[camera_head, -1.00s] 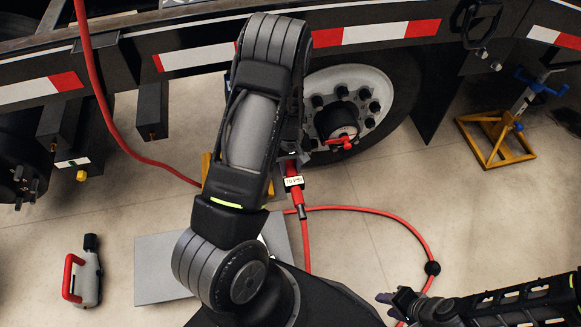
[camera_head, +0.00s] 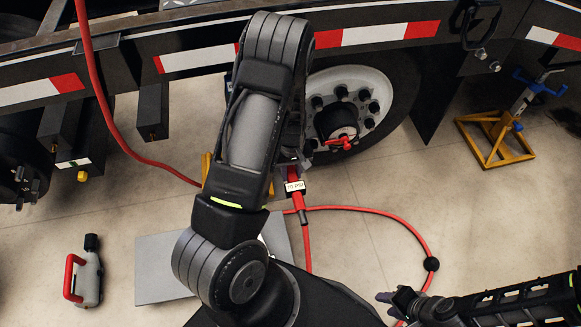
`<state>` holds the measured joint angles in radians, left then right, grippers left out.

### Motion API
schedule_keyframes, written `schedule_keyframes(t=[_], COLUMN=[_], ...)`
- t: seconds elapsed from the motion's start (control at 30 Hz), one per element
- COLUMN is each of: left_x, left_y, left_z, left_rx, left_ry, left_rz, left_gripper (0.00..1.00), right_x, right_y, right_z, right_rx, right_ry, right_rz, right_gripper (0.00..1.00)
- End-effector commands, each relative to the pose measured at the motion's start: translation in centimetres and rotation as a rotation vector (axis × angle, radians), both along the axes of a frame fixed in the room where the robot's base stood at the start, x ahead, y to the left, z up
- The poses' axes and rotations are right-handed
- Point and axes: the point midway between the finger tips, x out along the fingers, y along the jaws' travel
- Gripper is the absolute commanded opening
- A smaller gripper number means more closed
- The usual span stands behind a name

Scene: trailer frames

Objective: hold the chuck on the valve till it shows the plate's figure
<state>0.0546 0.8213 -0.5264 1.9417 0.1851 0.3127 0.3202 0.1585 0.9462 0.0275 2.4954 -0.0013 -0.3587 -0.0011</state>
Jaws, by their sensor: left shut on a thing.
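The red chuck (camera_head: 296,175), with a small white display (camera_head: 295,186), is in front of the wheel (camera_head: 378,95) in the middle of the head view. The display's characters are too small to read surely. My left gripper (camera_head: 291,161) is mostly hidden behind its own arm and is shut on the chuck at the wheel's lower left. The valve is hidden, so contact between chuck and valve cannot be seen. No plate with a readable figure shows. My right gripper (camera_head: 389,308) is low at the right, away from the wheel; its jaws are unclear.
A red hose (camera_head: 392,215) loops over the floor from the chuck. Another red hose (camera_head: 96,80) hangs at the left. A yellow stand (camera_head: 494,140) is at the right, a grey tool with red handle (camera_head: 84,275) at lower left. A grey panel (camera_head: 160,270) lies mid-floor.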

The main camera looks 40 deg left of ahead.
Motion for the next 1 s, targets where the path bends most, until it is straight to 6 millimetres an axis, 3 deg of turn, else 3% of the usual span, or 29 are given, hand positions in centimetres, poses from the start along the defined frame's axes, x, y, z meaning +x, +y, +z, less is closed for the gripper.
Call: schedule_keyframes(t=[0.7, 1.0], left_x=[-2.9, -3.2], left_y=[-3.6, -4.1], left_z=[0.1, 0.0], left_rx=[-0.002, -0.002], left_ry=[0.001, 0.001], left_rz=[0.0, 0.0], left_gripper=[0.0, 0.0], right_x=[0.0, 0.0], right_y=[0.0, 0.0], right_z=[1.4, 1.4], right_rx=[0.0, 0.0], right_ry=[0.0, 0.0], right_rz=[0.0, 0.0], right_gripper=[0.36, 0.36])
